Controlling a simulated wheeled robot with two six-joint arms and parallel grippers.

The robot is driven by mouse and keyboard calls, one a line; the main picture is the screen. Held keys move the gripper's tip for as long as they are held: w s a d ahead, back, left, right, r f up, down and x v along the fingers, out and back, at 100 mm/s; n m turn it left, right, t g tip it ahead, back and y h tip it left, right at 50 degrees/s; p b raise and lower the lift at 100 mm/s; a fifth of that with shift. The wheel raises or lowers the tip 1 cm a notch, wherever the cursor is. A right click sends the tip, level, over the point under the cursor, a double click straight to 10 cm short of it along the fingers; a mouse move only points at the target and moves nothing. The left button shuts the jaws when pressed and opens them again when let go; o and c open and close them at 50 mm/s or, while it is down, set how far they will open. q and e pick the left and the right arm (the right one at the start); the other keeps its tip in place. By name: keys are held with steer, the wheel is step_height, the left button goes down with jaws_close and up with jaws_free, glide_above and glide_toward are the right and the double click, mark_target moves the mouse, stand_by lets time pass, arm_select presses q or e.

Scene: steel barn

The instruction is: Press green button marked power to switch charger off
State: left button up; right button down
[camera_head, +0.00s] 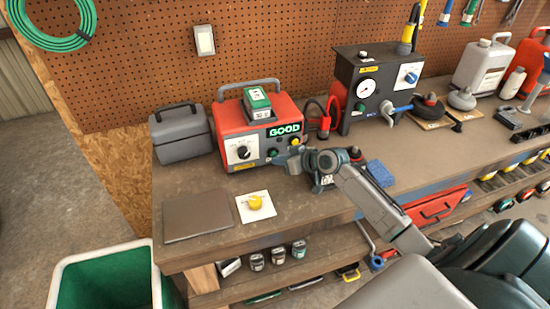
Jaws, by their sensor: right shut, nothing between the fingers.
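The red charger (282,108) stands on the bench against the pegboard. Its front has a grey panel with a dial (243,152) at the left and a green lit GOOD display (284,130). A small green button (272,152) shows low on the front, below the display; its lettering is too small to read. My right gripper (281,159) is shut and empty, its tips at the lower front of the charger close to this button. I cannot tell whether they touch it. My left gripper is not in view.
A grey case (181,130) stands left of the charger and a black gauge unit (372,82) right of it. A green bin (105,280) stands below left.

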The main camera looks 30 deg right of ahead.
steer(key=shift+w+d, duration=0.1)
steer(key=shift+w, duration=0.3)
steer(key=shift+s, duration=0.15)
stand_by(0.4)
steer(key=shift+s+a+p, duration=0.15)
steer(key=shift+s+p, duration=0.05)
steer(key=shift+s, duration=0.35)
steer(key=shift+s+a+p, duration=0.15)
steer(key=shift+s+p, duration=0.05)
steer(key=shift+s, duration=0.3)
steer(key=shift+s+a+p, duration=0.1)
steer(key=shift+s+p, duration=0.2)
steer(key=shift+s, duration=0.05)
steer(key=s, duration=0.1)
steer(key=s+p, duration=0.1)
steer(key=s, duration=0.1)
steer(key=shift+s+a+r+p, duration=0.1)
steer(key=shift+s+a+p, duration=0.1)
steer(key=shift+a+p, duration=0.15)
steer(key=shift+s+a, duration=0.25)
steer(key=shift+s, duration=0.55)
